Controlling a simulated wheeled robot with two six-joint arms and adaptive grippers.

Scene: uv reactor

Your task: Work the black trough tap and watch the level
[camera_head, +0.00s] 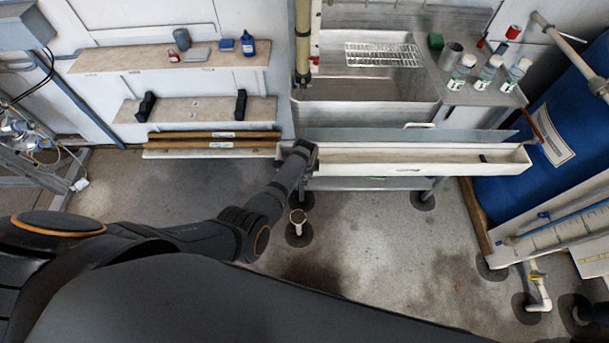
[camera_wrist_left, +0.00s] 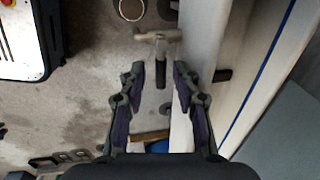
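The long white trough (camera_head: 420,160) lies below the sink in the head view, and its side wall (camera_wrist_left: 198,60) runs along the right of the left wrist view. A pale T-shaped fitting with a black stem (camera_wrist_left: 161,76), apparently the black trough tap, is beside the trough. My left gripper (camera_wrist_left: 159,70) is open, with one finger on each side of the black stem. I cannot tell whether they touch it. In the head view my left gripper (camera_head: 304,150) is at the trough's left end and hides the tap. My right gripper is not in view.
A metal sink (camera_head: 365,90) with a wire rack (camera_head: 384,55) stands behind the trough. White-capped bottles (camera_head: 488,70) stand on the counter. A blue tank (camera_head: 550,125) blocks the right. Shelves (camera_head: 165,57) line the left wall.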

